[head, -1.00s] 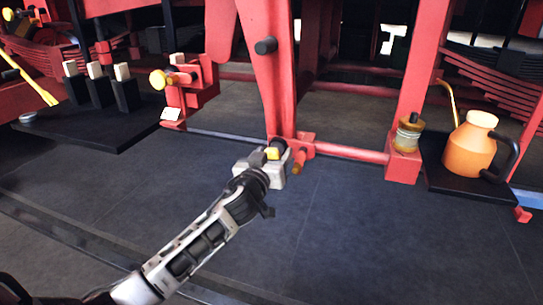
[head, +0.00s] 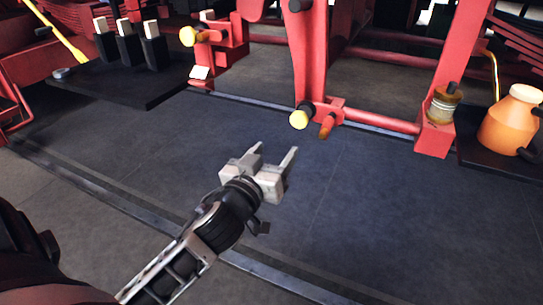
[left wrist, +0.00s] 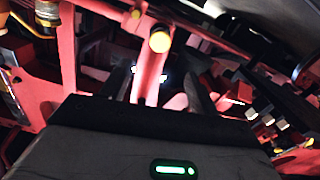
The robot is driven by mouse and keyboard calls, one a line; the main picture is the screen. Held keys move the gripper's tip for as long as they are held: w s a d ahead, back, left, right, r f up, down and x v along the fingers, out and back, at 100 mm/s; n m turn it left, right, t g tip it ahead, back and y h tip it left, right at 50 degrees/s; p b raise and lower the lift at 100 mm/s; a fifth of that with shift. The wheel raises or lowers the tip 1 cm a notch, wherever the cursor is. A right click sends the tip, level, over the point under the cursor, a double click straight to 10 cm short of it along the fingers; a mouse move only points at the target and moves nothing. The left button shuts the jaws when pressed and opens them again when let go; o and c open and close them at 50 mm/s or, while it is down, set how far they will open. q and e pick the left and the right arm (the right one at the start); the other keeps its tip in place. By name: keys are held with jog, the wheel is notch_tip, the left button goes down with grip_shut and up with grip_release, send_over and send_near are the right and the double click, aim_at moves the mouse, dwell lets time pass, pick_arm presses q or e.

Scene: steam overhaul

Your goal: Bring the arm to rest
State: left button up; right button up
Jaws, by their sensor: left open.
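My left gripper (head: 272,160) is open and empty over the dark floor in the middle of the head view. Its two pale fingers point up and away, apart from the red frame. A black pin with a yellow end (head: 299,119) sits at the foot of the red upright lever, just beyond the fingertips and not touched. A yellow round end (left wrist: 160,41) on a red bar also shows in the left wrist view, with a dark finger (left wrist: 198,98) below it. My right gripper is in neither view.
An orange can (head: 508,125) stands on a dark tray at the right. A brass-coloured jar (head: 443,105) sits on a red block. A black platform (head: 120,85) at the left carries several black blocks with pale tops. The floor (head: 360,210) in front is clear.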

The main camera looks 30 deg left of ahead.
pick_arm(q)
jog(key=shift+s, duration=0.25)
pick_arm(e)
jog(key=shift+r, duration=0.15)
pick_arm(q)
jog(key=s+d+f+m+g+h+p, duration=0.5)
jog(key=s+d+f+g+h+p, duration=0.1)
jog(key=s+d+f, duration=0.8)
jog(key=shift+s+f+m+g, duration=0.25)
jog(key=shift+s+m+g, duration=0.2)
jog(key=shift+g, duration=0.15)
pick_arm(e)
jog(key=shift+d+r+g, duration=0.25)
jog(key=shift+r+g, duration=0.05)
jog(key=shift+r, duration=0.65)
